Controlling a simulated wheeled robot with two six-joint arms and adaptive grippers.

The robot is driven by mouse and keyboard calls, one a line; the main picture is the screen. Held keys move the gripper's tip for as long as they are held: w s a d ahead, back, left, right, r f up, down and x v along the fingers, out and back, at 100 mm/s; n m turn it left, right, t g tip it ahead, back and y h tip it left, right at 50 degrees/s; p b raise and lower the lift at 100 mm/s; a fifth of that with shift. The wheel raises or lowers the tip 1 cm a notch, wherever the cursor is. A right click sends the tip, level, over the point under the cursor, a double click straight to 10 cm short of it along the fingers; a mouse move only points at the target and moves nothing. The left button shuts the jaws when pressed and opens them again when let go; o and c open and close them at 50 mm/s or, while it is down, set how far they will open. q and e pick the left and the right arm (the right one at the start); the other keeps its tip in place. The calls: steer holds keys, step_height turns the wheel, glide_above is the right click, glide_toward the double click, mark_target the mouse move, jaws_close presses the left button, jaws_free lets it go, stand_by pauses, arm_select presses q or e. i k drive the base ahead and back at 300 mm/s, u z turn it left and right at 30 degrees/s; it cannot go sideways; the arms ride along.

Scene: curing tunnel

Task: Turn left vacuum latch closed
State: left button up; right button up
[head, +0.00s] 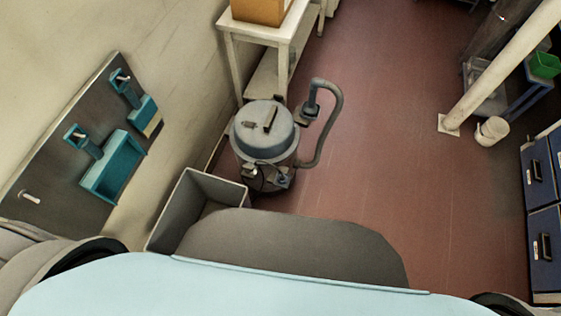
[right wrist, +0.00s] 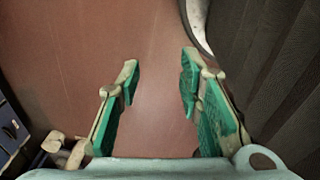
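My left gripper is not in view.
A grey open bin (head: 172,214) stands just in front of the vacuum, to its left. A white table (head: 240,28) with a cardboard box (head: 262,10) is behind. Teal wall holders (head: 112,166) are at left, blue drawers (head: 540,170) at right. The red floor between is clear.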

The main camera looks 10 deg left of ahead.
mark_target(249, 169)
steer(key=z, duration=0.5)
steer(key=i, duration=0.9)
steer(key=u, duration=0.75)
